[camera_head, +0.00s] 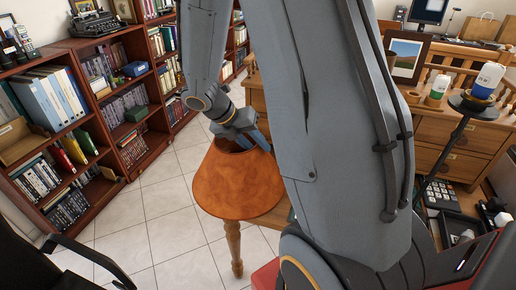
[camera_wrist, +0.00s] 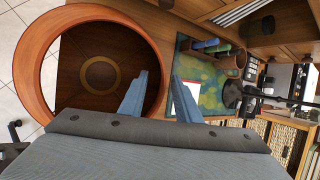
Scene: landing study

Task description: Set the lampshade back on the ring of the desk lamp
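The orange-brown lampshade (camera_head: 236,185) is below my gripper in the head view, narrow end up and wide end down. The wrist view looks into its round opening, with the orange rim (camera_wrist: 30,70) around a dark inside. My gripper (camera_head: 258,138) is at the upper rim. In the wrist view its fingers (camera_wrist: 160,92) are apart, one inside the shade and one outside, with the wall between them and small gaps showing.
The wooden desk (camera_head: 460,160) is at the right, with a framed picture (camera_head: 405,58), a white-and-green bottle-like item (camera_head: 437,90) and a calculator (camera_head: 440,196). A turned wooden leg (camera_head: 236,250) shows under the shade. Bookshelves (camera_head: 75,120) line the left; tiled floor (camera_head: 160,230) is open between.

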